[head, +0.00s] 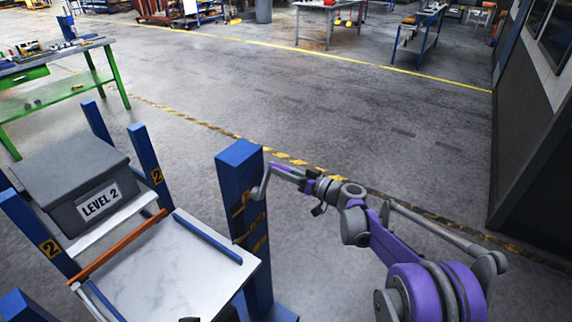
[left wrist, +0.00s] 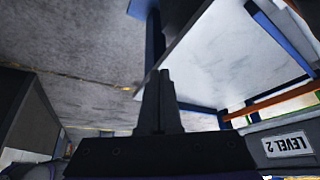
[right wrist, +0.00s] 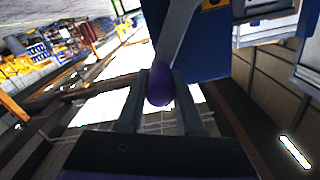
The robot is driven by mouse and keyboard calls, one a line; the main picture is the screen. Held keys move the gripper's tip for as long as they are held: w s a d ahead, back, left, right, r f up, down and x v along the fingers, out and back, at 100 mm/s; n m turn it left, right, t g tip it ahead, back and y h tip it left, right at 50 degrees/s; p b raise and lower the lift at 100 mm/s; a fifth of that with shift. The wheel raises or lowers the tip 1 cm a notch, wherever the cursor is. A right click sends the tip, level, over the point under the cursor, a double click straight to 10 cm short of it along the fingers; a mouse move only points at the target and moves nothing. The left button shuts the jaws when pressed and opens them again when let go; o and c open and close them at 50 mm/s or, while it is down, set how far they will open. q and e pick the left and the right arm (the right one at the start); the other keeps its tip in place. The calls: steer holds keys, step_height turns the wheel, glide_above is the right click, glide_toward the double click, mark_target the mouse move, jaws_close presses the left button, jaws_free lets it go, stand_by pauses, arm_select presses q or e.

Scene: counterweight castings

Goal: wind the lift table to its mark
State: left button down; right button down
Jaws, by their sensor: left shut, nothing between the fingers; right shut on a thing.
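The lift table (head: 185,278) has a pale marbled top with a blue strip along one side, low at the left of the head view. A blue post (head: 240,185) with several yellow-orange marks stands at its right; the marks are too small to read. A grey crank (head: 261,186) sits on this post. My right gripper (head: 308,184) is shut on the purple crank knob, which shows between its fingers in the right wrist view (right wrist: 160,86). My left gripper (left wrist: 165,100) is shut and empty, close to the edge of a pale panel in its wrist view.
A grey lidded box labelled LEVEL 2 (head: 80,190) stands on a pale shelf behind an orange bar (head: 120,246), between blue posts marked 2. A green workbench (head: 65,92) is at the far left. A dark wall unit (head: 535,130) bounds the right. The floor between is clear.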

arm_select(q)
steer(key=shift+w+r+p, duration=0.2)
steer(key=shift+r+p, duration=0.05)
steer(key=shift+r, duration=0.2)
steer(key=shift+w+r+p, duration=0.2)
steer(key=shift+r+p, duration=0.05)
steer(key=shift+r, duration=0.2)
arm_select(e)
steer(key=shift+s+a+r, duration=0.2)
steer(key=shift+s+a, duration=0.3)
steer(key=shift+s, duration=0.25)
steer(key=shift+s+a+r, duration=0.2)
steer(key=shift+s+a, duration=0.35)
steer(key=shift+s, duration=0.2)
steer(key=shift+s+a+r, duration=0.2)
steer(key=shift+s+a, duration=0.3)
steer(key=shift+s, duration=0.35)
steer(key=c, duration=1)
jaws_free()
steer(key=o, duration=0.4)
steer(key=shift+a, duration=0.1)
arm_select(q)
steer(key=shift+s+a, duration=0.1)
steer(key=shift+s, duration=0.05)
arm_select(e)
steer(key=shift+r, duration=0.1)
